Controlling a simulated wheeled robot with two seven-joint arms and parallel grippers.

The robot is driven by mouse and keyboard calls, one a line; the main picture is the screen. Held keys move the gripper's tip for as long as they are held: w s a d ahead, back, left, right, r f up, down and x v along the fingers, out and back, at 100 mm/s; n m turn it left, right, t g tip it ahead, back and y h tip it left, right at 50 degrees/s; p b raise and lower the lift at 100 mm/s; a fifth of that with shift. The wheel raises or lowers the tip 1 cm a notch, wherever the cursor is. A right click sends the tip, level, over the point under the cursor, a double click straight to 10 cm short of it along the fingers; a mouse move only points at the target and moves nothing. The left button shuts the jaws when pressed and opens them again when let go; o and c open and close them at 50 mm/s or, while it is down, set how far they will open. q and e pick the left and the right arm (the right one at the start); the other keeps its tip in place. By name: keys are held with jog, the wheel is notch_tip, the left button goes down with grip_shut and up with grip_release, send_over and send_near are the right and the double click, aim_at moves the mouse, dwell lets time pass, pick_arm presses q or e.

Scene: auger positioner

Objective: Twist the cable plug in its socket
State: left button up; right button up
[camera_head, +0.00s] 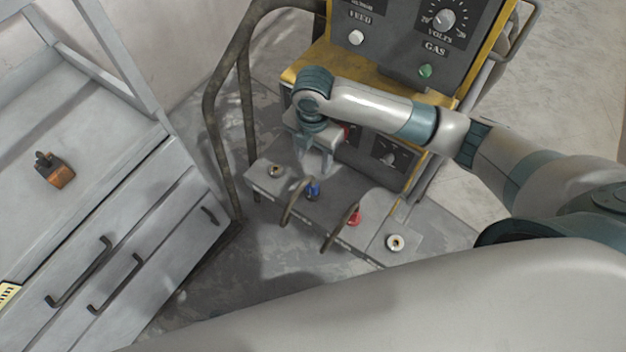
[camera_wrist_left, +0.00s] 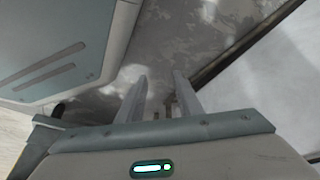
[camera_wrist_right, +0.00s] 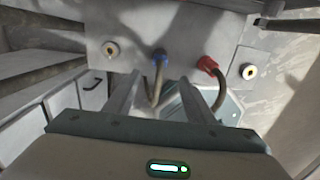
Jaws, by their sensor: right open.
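The blue cable plug (camera_head: 313,189) sits in the top of the grey socket box (camera_head: 372,247), with its dark cable bending down in front. It also shows in the right wrist view (camera_wrist_right: 160,56), between and beyond the fingertips. My right gripper (camera_head: 316,172) points down just above the blue plug; its fingers (camera_wrist_right: 159,80) are apart with nothing visibly held. A red plug (camera_head: 354,217) sits to the right of the blue one, also with a cable. My left gripper (camera_wrist_left: 159,76) shows only in its wrist view, fingers apart and empty over the floor.
Empty sockets sit at the box's left (camera_head: 277,171) and right (camera_head: 395,242) ends. The machine panel (camera_head: 400,50) with knobs rises behind. A bent pipe rail (camera_head: 213,110) stands to the left. A grey drawer cabinet (camera_head: 110,240) holds a small orange-brown block (camera_head: 56,170).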

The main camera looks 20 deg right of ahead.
aim_at(313, 186)
notch_tip(313, 186, down, 15)
jog(key=shift+r+b, duration=0.1)
jog(key=shift+b, duration=0.25)
jog(key=shift+f, duration=0.35)
pick_arm(q)
jog(key=shift+s+a+g, duration=0.25)
jog(key=shift+a+g, duration=0.05)
jog(key=shift+a, duration=0.3)
jog(key=shift+d+f, duration=0.1)
pick_arm(e)
jog(key=c, duration=1.2)
jog(key=shift+r+m+p, duration=0.1)
jog(key=shift+m+p, duration=0.5)
jog(key=shift+p, duration=0.1)
pick_arm(q)
jog(key=shift+s+d+r+p, duration=0.1)
jog(key=shift+s+r+p, duration=0.05)
jog(key=shift+r+p, duration=1.95)
pick_arm(e)
jog(key=shift+m+b, duration=0.35)
jog(key=shift+m, duration=1.65)
